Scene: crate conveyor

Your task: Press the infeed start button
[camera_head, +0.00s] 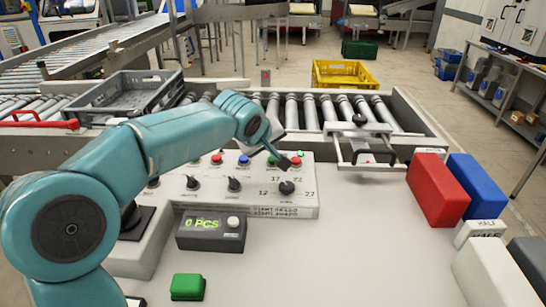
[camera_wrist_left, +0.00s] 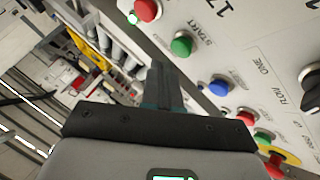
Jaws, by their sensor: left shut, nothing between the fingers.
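The control panel (camera_head: 235,197) stands on the bench and carries a row of coloured buttons. A green button (camera_head: 272,161) near its right end has START printed beside it in the left wrist view (camera_wrist_left: 181,45); whether the label says infeed is unreadable. My left gripper (camera_head: 284,160) is shut and empty, its dark fingertips over the panel's upper right, close to this button. In the left wrist view the closed fingers (camera_wrist_left: 160,80) lie beside the green button and a blue button (camera_wrist_left: 218,87), with no contact discernible. My right gripper is not in view.
Black knobs (camera_head: 287,187) stick up from the panel. A counter reading 0 PCS (camera_head: 210,231) and a green block (camera_head: 187,287) lie nearer. A red block (camera_head: 438,188) and a blue block (camera_head: 477,187) are right. Behind are rollers and a grey crate (camera_head: 125,95).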

